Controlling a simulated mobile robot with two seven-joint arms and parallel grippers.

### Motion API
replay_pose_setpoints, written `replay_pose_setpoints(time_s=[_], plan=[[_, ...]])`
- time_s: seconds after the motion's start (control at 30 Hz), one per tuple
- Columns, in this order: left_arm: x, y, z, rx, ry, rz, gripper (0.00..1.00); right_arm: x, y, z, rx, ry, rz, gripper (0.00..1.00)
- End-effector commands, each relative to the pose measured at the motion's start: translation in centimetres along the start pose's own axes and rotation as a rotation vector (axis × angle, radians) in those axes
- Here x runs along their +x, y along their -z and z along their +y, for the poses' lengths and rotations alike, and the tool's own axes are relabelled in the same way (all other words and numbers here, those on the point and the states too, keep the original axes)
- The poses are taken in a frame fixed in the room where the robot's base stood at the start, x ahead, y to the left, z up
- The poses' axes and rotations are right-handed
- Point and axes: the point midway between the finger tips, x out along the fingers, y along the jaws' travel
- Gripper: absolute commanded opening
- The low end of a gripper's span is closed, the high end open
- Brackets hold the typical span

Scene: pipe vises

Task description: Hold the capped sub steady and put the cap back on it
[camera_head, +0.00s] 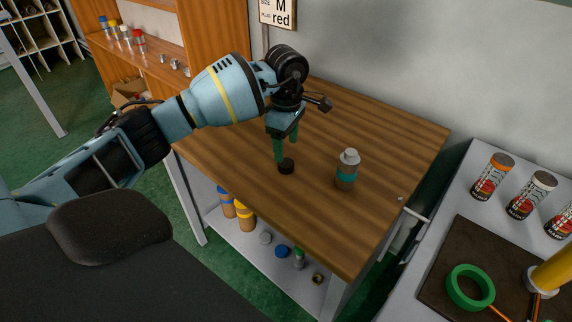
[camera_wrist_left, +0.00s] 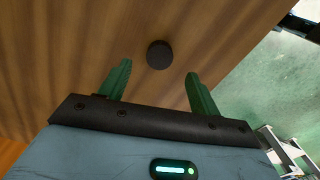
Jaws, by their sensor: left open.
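A small dark round cap (camera_head: 286,167) lies on the wooden workbench (camera_head: 400,135). The sub (camera_head: 346,172), a short grey and brown cylinder with a teal band and a pale narrower top, stands upright on the bench to the right of the cap. My left gripper (camera_head: 286,150) points down, open and empty, with its green fingers close above the cap. In the left wrist view the cap (camera_wrist_left: 160,54) appears just beyond the fingertips, roughly centred between them; contact is not visible. The sub is not in the left wrist view. My right gripper is not in view.
A shelf below the bench holds yellow-topped jars (camera_head: 245,216) and small parts. At right, a grey table carries several cans (camera_head: 492,177), a green ring (camera_head: 470,287) and a yellow cylinder (camera_head: 553,271). The bench is clear around the cap and sub.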

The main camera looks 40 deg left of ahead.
Motion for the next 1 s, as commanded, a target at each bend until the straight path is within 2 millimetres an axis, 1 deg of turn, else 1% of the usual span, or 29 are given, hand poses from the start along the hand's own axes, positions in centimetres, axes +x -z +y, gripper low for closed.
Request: replay_pose_setpoints(time_s=[0.3, 0.37, 0.6, 0.7, 0.8, 1.0], plan=[[0.3, 0.0, 0.0, 0.000, 0.000, -0.001, 0.63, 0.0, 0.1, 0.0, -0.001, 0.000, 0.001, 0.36], [0.8, 0.0, 0.0, 0.000, 0.002, -0.001, 0.63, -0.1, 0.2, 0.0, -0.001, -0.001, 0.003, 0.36], [4.1, 0.3, 0.0, 0.000, 0.001, -0.001, 0.63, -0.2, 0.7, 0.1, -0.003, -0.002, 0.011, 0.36], [5.0, 0.2, 0.0, 0.001, -0.001, -0.001, 0.63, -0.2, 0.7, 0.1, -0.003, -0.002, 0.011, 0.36], [5.3, 0.2, 0.0, 0.002, -0.002, -0.001, 0.63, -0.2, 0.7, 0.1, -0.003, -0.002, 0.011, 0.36], [5.3, 0.2, 0.0, 0.001, -0.002, -0.001, 0.63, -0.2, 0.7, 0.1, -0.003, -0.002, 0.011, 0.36]])
